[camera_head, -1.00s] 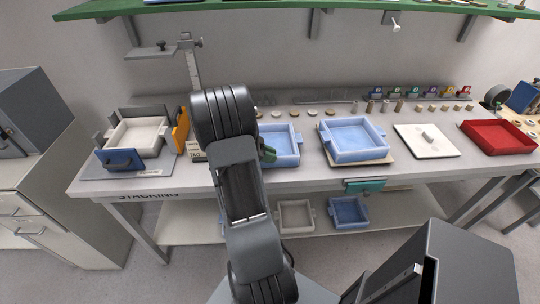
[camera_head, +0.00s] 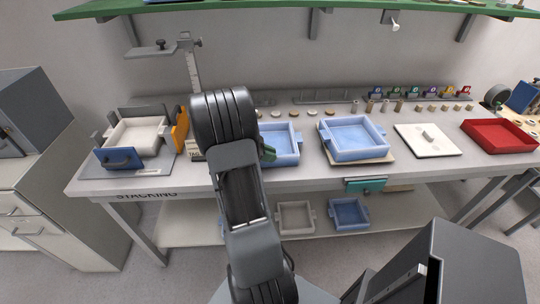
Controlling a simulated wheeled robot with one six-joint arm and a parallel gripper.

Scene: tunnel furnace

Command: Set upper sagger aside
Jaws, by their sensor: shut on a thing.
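A blue sagger (camera_head: 283,145) shows in the head view in the middle of the bench, partly behind my arm. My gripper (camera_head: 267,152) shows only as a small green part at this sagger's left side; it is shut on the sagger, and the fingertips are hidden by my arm. Whether the sagger touches the bench is unclear. Another blue sagger (camera_head: 354,138) sits to the right on a tan board (camera_head: 386,159). A white sagger (camera_head: 138,136) sits in the stacking fixture (camera_head: 119,159) at the left, with a blue front plate and an orange side part.
A white plate (camera_head: 427,141) with a small grey piece and a red tray (camera_head: 499,136) lie at the right. Small cylinders and discs line the back. A white sagger (camera_head: 296,217) and a blue sagger (camera_head: 349,213) are on the lower shelf. A green shelf (camera_head: 300,6) hangs above.

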